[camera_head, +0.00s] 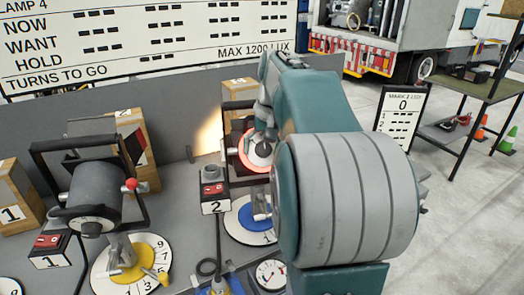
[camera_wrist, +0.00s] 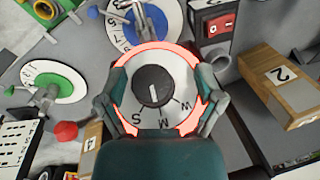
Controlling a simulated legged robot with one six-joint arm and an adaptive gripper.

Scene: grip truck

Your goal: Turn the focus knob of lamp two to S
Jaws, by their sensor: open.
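The focus knob (camera_wrist: 153,88) of lamp two is dark grey with a white pointer line. It sits in the middle of a pale dial (camera_wrist: 180,82) lettered S, M and W, with a glowing red ring around it. I cannot tell whether the fingers touch the dial. In the head view, the dial (camera_head: 259,152) is partly hidden by my arm and gripper (camera_head: 263,128).
A red switch box marked 2 (camera_head: 213,189) and a blue-centred numbered dial (camera_head: 240,218) are close by. A wooden block marked 2 (camera_wrist: 281,82) stands right in the wrist view. Lamp one (camera_head: 95,190) and its yellow dial (camera_head: 128,262) are to the left.

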